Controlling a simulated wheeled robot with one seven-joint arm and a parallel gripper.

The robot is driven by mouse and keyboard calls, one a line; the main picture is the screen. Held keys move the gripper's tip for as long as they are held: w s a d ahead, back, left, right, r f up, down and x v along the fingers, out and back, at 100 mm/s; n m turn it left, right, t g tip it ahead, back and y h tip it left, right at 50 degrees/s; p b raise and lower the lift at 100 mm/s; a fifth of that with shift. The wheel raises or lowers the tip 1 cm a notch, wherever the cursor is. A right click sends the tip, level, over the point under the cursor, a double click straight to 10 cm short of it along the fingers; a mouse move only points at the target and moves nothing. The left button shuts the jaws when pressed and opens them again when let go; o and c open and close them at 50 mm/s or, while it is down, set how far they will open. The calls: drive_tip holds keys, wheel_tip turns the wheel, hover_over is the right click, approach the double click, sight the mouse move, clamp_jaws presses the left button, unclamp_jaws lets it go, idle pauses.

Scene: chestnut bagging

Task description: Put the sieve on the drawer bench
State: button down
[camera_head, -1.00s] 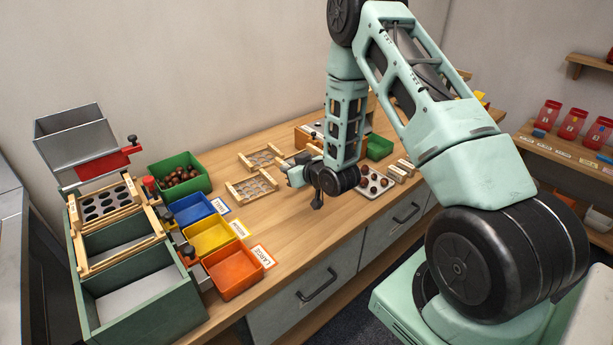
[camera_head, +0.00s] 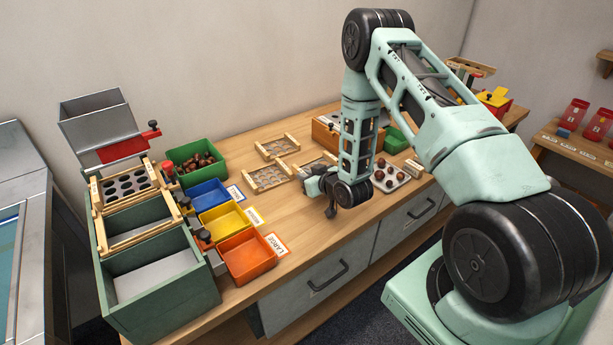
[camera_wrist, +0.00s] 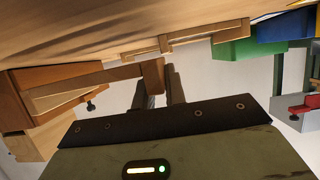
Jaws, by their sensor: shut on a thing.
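My gripper (camera_head: 308,176) is low over the wooden top of the drawer bench (camera_head: 300,215), reaching left. In the wrist view its two dark fingers (camera_wrist: 160,88) are shut on the wooden end of the sieve (camera_wrist: 90,78), a light wooden frame. In the head view this sieve (camera_head: 314,163) is partly hidden behind my arm and gripper. I cannot tell whether it touches the bench top. Two similar framed sieves, one further back (camera_head: 276,148) and one nearer (camera_head: 268,179), lie flat on the bench to the left.
A green bin of chestnuts (camera_head: 196,162) and blue (camera_head: 207,195), yellow (camera_head: 222,222) and orange (camera_head: 247,257) bins stand on the left. Beyond them is a green sorting box (camera_head: 160,290) with another sieve on top. A chestnut tray (camera_head: 391,178) lies right of my gripper. The bench's front middle is clear.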

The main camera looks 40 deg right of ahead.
drive_tip(key=shift+f, duration=0.25)
drive_tip(key=c, duration=1.5)
unclamp_jaws()
drive_tip(key=shift+o, duration=0.2)
